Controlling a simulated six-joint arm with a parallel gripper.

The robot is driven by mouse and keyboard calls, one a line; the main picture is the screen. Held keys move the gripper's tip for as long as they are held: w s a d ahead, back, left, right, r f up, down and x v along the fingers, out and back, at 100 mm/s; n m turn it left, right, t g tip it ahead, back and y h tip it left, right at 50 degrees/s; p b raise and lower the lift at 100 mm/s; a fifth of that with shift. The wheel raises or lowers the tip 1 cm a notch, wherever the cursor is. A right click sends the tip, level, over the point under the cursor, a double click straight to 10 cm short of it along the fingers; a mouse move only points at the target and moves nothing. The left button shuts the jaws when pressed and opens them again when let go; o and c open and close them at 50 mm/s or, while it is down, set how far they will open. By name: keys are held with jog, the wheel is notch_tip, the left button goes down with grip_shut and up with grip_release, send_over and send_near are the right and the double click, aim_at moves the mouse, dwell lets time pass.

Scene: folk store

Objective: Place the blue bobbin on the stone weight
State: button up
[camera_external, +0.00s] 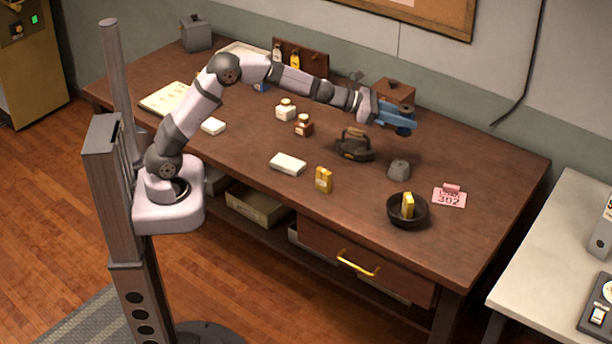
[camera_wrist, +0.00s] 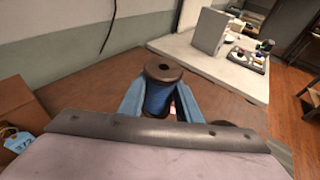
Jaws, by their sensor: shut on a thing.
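The blue bobbin (camera_wrist: 158,98), with brown end flanges, stands between the blue fingers of my gripper (camera_wrist: 160,100) in the wrist view. My gripper (camera_external: 398,118) is shut on it, held above the back right part of the table in the external view. There the bobbin (camera_external: 404,131) is mostly hidden by the fingers. The stone weight (camera_external: 398,169), a small grey lump, sits on the table below and in front of my gripper, apart from the bobbin. I cannot make out the stone in the wrist view.
A dark bowl (camera_external: 422,213) holding a yellow box stands in front of the stone. A pink 302 tag (camera_external: 449,197) lies to its right, and a dark iron-like object (camera_external: 355,146) stands to its left. A brown box (camera_external: 394,93) is behind my gripper.

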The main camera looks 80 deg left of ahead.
send_over(397, 164)
jog(key=shift+w+d+f+p, duration=0.1)
jog(key=shift+w+f+p, duration=0.05)
jog(key=shift+f, duration=1.7)
jog(key=shift+w+f+p, duration=0.15)
jog(key=shift+f, duration=1.65)
jog(key=shift+w+d+f+p, duration=0.1)
jog(key=shift+w+f+p, duration=0.05)
jog(key=shift+f, duration=1.8)
jog(key=shift+f+b, duration=0.2)
jog(key=shift+b, duration=0.1)
jog(key=o, duration=1)
jog(key=shift+r+p, duration=0.3)
jog(key=shift+p, duration=0.1)
jog(key=shift+s+a+b, duration=0.15)
jog(key=shift+s+b, duration=0.15)
jog(key=shift+s, duration=0.1)
jog(key=b+v, duration=0.3)
jog(key=v, duration=0.8)
jog(key=shift+s, duration=0.1)
